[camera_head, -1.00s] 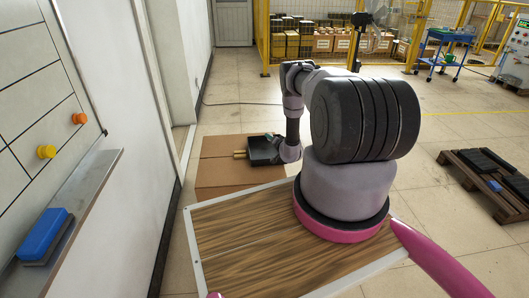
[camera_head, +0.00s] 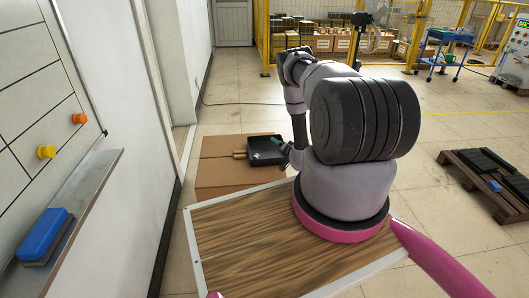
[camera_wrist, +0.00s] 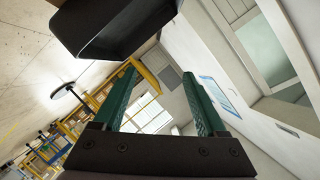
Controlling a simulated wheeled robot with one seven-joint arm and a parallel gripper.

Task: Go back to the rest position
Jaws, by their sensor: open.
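My gripper (camera_wrist: 159,72) is open, with its two green fingers spread apart in the wrist view and nothing between them. In the head view my gripper (camera_head: 279,144) is small and partly hidden by my wrist, at the right side of a black tray (camera_head: 263,156). The black tray also shows large at the top of the wrist view (camera_wrist: 112,28), beyond the fingertips and off to one side. I cannot tell from these views whether the fingers touch it. My arm reaches out and bends down towards the tray.
The tray rests on a cardboard box (camera_head: 222,176) on the floor, with brass-coloured pieces (camera_head: 239,155) at its left. A white wall with a shelf (camera_head: 95,205) and blue eraser (camera_head: 43,233) stands on the left. A dark pallet (camera_head: 490,180) lies right.

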